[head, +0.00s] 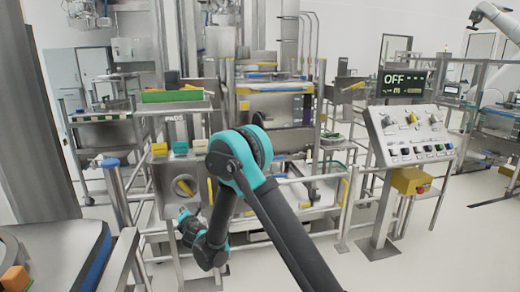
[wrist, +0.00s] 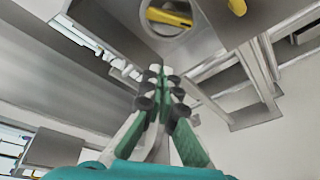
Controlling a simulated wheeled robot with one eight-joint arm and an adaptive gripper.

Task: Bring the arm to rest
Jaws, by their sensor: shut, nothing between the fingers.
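My gripper (wrist: 160,75) is shut and empty in the wrist view, its green-backed fingers meeting at their dark tips. In the head view my teal and dark grey arm (head: 265,190) reaches in from the lower right, bends at a raised elbow and folds down to the left. The gripper end (head: 184,218) is small there and partly hidden against the machinery. It is near the lower part of a grey control box (head: 160,190) with a yellow rotary knob (head: 185,187). The wrist view shows the knob (wrist: 168,18) beyond the fingertips, apart from them.
A sloped control panel (head: 415,125) stands at the right under a display reading OFF (head: 405,79). Metal rails (head: 345,205) run around the machine behind my arm. A round-edged table (head: 60,250) is at the lower left. Open floor (head: 450,245) shows at the lower right.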

